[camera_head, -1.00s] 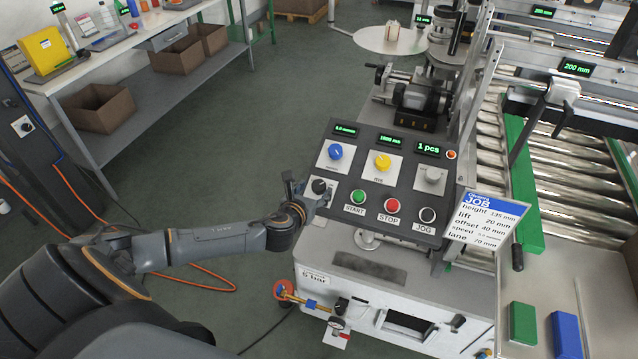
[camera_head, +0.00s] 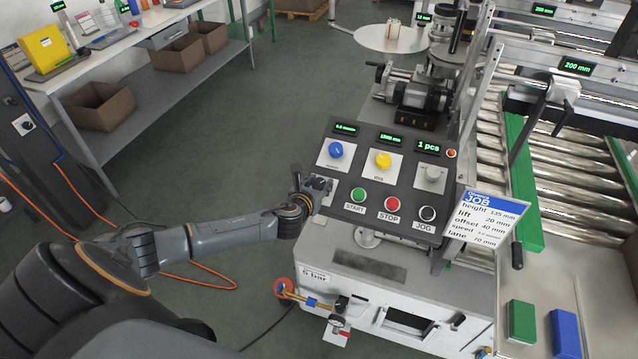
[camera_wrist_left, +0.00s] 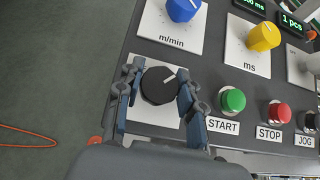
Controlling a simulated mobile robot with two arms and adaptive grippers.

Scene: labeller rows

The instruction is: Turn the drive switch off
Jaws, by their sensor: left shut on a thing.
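The drive switch is a black round knob (camera_wrist_left: 158,86) with a white pointer line, on a white plate (camera_wrist_left: 150,118) at the lower left of the control panel. In the left wrist view its pointer aims up and to the right. My left gripper (camera_wrist_left: 160,92) has its fingers on either side of the knob and is shut on it. In the head view my left gripper (camera_head: 312,187) is at the panel's left edge and mostly hides the knob. My right gripper is not in view.
The panel also bears a blue knob (camera_head: 336,150), a yellow knob (camera_head: 383,160), a grey knob (camera_head: 432,174), a green START button (camera_head: 358,195), a red STOP button (camera_head: 392,204) and a black JOG button (camera_head: 427,214). A job card (camera_head: 484,217) stands right of the panel.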

